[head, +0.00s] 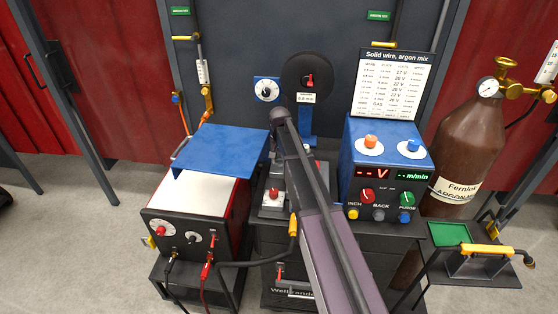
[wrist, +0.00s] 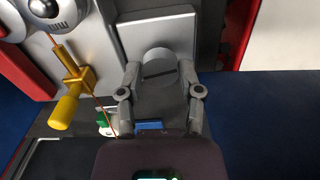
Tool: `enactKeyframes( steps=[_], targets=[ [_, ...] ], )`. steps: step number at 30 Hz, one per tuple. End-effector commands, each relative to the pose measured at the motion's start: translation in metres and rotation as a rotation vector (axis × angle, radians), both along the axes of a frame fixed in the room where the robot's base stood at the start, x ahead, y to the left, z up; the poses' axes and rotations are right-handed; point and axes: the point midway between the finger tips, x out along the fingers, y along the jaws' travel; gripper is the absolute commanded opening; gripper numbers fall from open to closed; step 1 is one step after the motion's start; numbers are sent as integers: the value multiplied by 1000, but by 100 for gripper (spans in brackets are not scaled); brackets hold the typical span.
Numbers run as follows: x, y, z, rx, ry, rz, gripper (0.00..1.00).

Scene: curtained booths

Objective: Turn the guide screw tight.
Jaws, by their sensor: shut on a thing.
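In the wrist view, the guide screw (wrist: 157,62) is a grey round head with a dark slot running across it. It sits on a grey block of the wire feeder. My gripper (wrist: 160,76) has one fingertip on each side of the head and is shut on it. How tight the screw is cannot be told. In the head view, my arm covers the screw and my gripper.
A brass fitting with a yellow handle (wrist: 66,108) stands left of my gripper, with a thin orange wire beside it. In the head view, a blue lid (head: 222,148) stands open left of my arm. A blue control box (head: 384,150) stands close on the right.

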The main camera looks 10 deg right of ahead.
Motion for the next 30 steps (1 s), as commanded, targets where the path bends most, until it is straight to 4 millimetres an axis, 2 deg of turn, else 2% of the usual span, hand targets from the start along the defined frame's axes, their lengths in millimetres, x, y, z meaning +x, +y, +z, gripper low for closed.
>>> enactKeyframes(
  steps=[6, 19, 20, 22, 23, 30],
  targets=[
    [-1, 0, 0, -1, 1, -60, 0],
    [-1, 0, 0, 0, 2, -69, 0],
    [-1, 1, 0, 0, 2, -69, 56],
    [-1, 1, 0, 0, 2, -68, 76],
    [-1, 1, 0, 0, 2, -68, 81],
    [0, 1, 0, 0, 1, -68, 81]
  ],
)
